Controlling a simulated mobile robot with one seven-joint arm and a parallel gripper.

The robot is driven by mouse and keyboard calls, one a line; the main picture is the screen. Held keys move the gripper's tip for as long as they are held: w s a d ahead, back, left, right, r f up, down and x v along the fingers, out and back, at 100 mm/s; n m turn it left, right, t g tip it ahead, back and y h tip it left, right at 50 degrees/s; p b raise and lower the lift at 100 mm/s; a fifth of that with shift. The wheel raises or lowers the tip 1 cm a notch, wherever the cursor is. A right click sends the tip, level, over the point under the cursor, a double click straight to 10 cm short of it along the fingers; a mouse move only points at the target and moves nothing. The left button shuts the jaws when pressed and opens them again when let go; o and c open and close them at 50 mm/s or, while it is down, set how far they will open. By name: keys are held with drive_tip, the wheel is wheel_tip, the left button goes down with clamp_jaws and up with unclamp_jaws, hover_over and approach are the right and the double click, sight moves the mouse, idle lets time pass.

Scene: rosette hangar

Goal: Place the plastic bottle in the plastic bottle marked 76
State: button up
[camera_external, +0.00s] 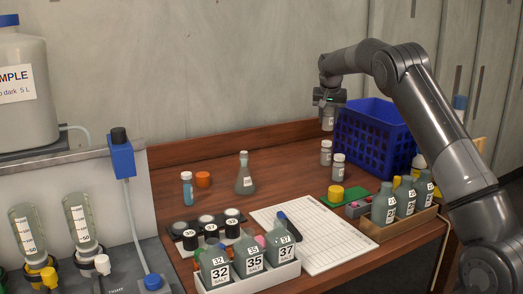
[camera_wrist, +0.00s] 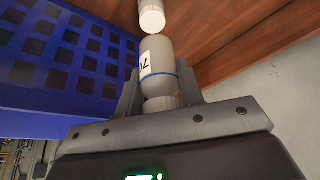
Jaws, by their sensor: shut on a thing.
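My gripper (camera_external: 328,104) is shut on a small grey plastic bottle (camera_external: 327,123), held upright above the table beside the blue crate. In the wrist view, my gripper (camera_wrist: 160,92) has a finger on each side of this bottle (camera_wrist: 158,62). Its label is partly turned away; I cannot read its number surely. Two small white-capped bottles stand on the table, one (camera_external: 326,154) below the held bottle and one (camera_external: 338,168) nearer the camera. A pale bottle end (camera_wrist: 152,17) shows beyond the held one in the wrist view. I cannot read a 76 anywhere.
The blue crate (camera_external: 350,135) stands close to the right of my gripper; its wall (camera_wrist: 60,60) fills the wrist view's left. A flask (camera_external: 245,176) stands mid-table. Numbered bottles fill a white tray (camera_external: 262,279) and a wooden tray (camera_external: 400,228) in front.

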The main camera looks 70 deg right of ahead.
sight(328, 127)
drive_tip(key=shift+f, duration=2.05)
drive_tip(key=o, duration=1)
drive_tip(key=shift+f, duration=0.1)
drive_tip(key=shift+c, duration=0.2)
drive_tip(key=v, duration=1.2)
